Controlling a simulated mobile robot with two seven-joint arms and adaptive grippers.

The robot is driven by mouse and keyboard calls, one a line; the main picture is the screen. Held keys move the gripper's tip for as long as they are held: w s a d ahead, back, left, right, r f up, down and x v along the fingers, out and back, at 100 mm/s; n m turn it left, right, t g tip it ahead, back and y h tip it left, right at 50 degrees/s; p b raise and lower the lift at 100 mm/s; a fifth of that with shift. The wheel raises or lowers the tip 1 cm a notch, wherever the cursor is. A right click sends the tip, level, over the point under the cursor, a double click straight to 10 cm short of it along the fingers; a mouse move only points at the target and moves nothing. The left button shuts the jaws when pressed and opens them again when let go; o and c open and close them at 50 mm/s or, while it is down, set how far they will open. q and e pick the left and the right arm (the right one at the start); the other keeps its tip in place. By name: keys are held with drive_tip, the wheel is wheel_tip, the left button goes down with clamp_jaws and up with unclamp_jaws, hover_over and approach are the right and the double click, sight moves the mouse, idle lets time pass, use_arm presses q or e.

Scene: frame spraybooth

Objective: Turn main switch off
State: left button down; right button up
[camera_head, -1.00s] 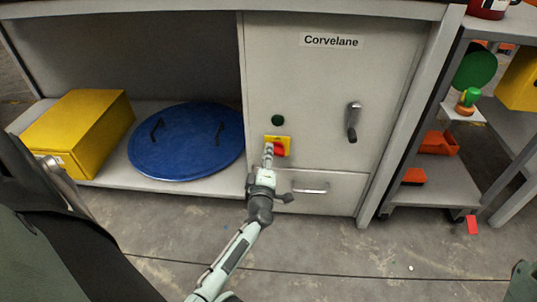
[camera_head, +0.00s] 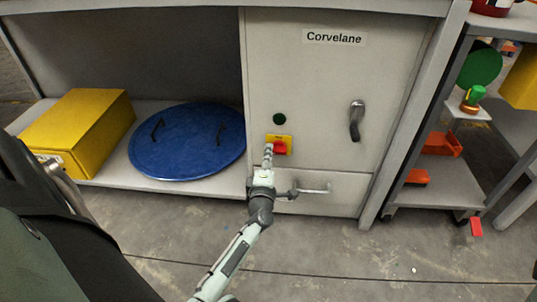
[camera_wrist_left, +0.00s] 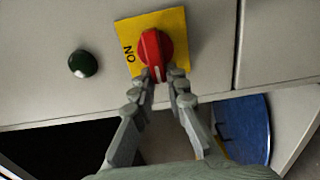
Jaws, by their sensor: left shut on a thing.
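The main switch is a red rotary knob (camera_head: 281,147) on a yellow plate (camera_head: 285,138), low on the front of the grey cabinet. In the left wrist view the red knob (camera_wrist_left: 152,50) has its long bar running up and down the picture, and the word ON is on the plate's left side (camera_wrist_left: 129,54), beside the bar. My left gripper (camera_head: 268,152) reaches the knob from below in the head view. In the left wrist view its fingers (camera_wrist_left: 165,77) are shut on the near end of the knob. My right gripper is out of view.
A dark green button (camera_head: 279,119) sits above the plate. The cabinet has a door handle (camera_head: 356,121) and a drawer handle (camera_head: 315,190) near my wrist. A blue lid (camera_head: 185,140) and a yellow box (camera_head: 75,130) lie on the left shelf. Open floor lies in front.

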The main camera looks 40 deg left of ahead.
use_arm(q)
drive_tip(key=c, duration=1.5)
unclamp_jaws()
drive_tip(key=shift+c, duration=0.2)
